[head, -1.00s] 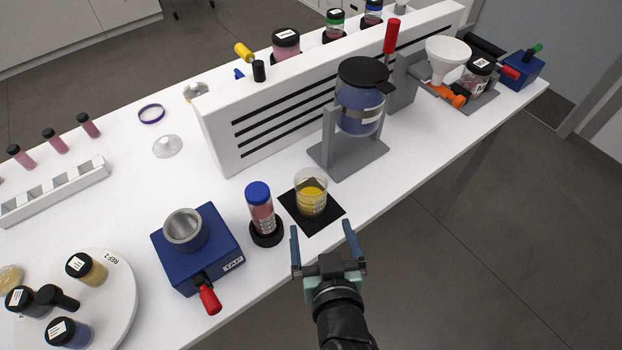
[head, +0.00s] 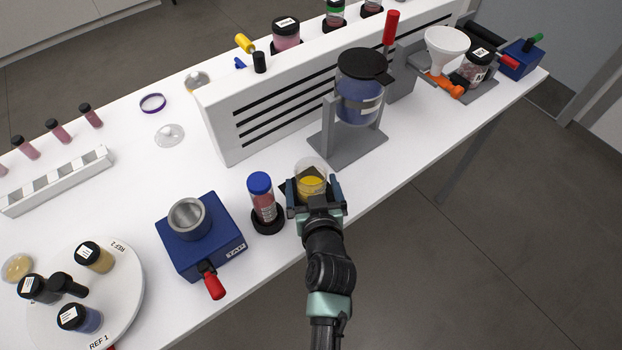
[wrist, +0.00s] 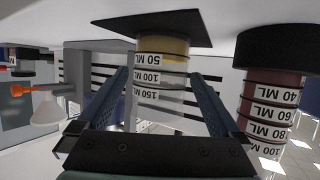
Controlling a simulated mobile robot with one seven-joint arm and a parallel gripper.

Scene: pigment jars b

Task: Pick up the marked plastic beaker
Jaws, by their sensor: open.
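The marked plastic beaker (head: 311,172) is clear, with yellow contents, and stands on a black square mat near the table's front edge. In the wrist view, which appears upside down, the beaker (wrist: 160,78) shows black ML markings and lies between the two fingers. My gripper (head: 315,190) is open, with one finger on each side of the beaker. In the wrist view my gripper (wrist: 160,105) shows gaps between fingers and beaker wall. The black mat (wrist: 150,22) is partly hidden by my gripper in the head view.
A blue-capped tube (head: 262,198) in a black base stands close left of my gripper. A blue box (head: 200,237) with a metal cup and red handle is farther left. Behind the beaker stands a grey stand (head: 350,150) holding a dark-lidded jar.

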